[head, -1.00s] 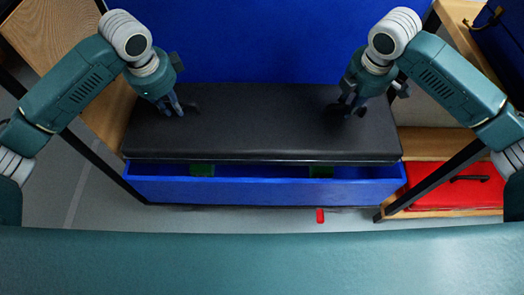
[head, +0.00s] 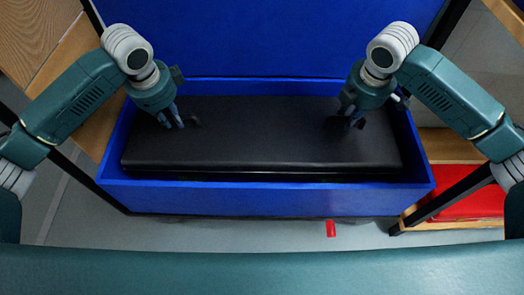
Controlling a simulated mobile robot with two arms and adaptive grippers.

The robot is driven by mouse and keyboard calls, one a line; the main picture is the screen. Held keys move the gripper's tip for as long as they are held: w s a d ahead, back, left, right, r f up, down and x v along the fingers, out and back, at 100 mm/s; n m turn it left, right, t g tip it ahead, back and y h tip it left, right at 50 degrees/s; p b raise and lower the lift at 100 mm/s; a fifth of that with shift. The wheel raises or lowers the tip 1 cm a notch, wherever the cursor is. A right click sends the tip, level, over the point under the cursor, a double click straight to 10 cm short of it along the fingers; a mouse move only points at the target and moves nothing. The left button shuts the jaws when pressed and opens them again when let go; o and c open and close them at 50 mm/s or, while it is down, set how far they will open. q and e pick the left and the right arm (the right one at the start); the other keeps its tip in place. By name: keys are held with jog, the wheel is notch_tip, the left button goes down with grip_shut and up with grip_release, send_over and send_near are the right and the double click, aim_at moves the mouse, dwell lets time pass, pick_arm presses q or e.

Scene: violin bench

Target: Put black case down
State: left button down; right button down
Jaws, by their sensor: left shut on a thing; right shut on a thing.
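The black case (head: 262,135) is a long, flat box with a dark, smooth top. It lies level inside the open blue box (head: 260,197), within its walls, with its top near the rim. Whether it touches the bottom is hidden. My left gripper (head: 180,122) is shut on the case near its left end. My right gripper (head: 345,118) is shut on the case near its right end. The fingertips are dark against the case, and their exact hold is hard to see.
The blue lid (head: 265,38) stands raised behind the box. Wooden shelving (head: 40,40) stands at the left. A red case (head: 470,198) lies on a low wooden shelf at the right. A small red object (head: 331,229) is on the grey floor (head: 230,234) in front of the box.

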aim_at(176, 128)
pick_arm(q)
jog(key=shift+w+r, duration=0.1)
jog(key=shift+r, duration=0.15)
pick_arm(e)
jog(key=shift+w+r, duration=0.15)
jog(key=shift+r, duration=0.15)
